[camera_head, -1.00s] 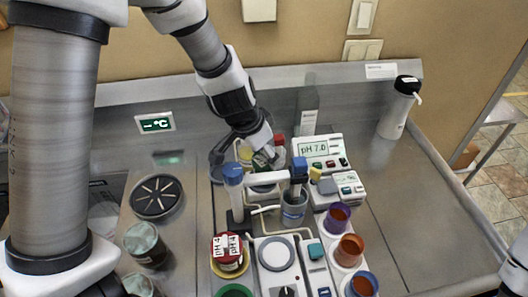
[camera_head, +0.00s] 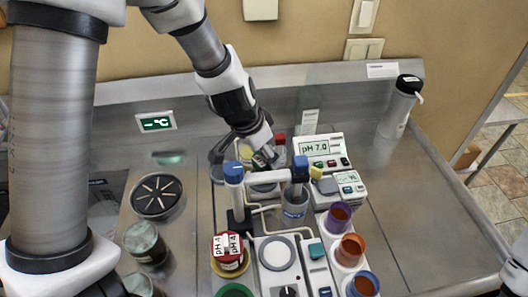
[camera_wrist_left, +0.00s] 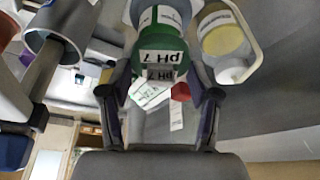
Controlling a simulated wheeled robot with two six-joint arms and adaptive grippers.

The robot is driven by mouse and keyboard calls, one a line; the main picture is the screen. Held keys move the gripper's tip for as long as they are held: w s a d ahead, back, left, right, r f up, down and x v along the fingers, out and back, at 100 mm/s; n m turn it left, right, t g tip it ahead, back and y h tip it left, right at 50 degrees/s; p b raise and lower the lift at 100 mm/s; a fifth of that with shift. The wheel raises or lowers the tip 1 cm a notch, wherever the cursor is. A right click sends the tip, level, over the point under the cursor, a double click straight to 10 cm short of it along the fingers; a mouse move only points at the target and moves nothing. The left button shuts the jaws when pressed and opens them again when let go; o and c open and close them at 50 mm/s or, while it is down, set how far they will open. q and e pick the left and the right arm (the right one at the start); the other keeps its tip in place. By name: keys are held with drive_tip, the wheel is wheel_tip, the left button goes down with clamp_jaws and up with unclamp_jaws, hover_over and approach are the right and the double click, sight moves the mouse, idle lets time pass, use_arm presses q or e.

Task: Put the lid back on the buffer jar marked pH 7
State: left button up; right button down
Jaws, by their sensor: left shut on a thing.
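My left gripper (camera_head: 264,158) reaches down behind the pH meter's electrode arm, and its fingers also show in the left wrist view (camera_wrist_left: 160,92). It is shut on the green lid (camera_wrist_left: 165,57), whose labels read pH 7. Directly beyond the lid in the wrist view is a clear jar with a green label (camera_wrist_left: 165,14), the pH 7 buffer jar. Lid and jar look in line and very close. I cannot tell whether the lid is seated or slightly above the rim. In the head view the gripper and electrode arm mostly hide both. My right gripper is out of view.
The electrode arm (camera_head: 265,174) and a beaker (camera_head: 295,207) stand just in front of my left gripper. The pH 4 jar (camera_head: 229,252) is nearer.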

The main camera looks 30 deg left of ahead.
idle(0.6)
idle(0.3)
use_arm(q)
drive_tip(key=o, duration=0.9)
drive_tip(key=shift+o, duration=0.8)
wheel_tip(320, 180, up, 7)
drive_tip(key=p, duration=0.6)
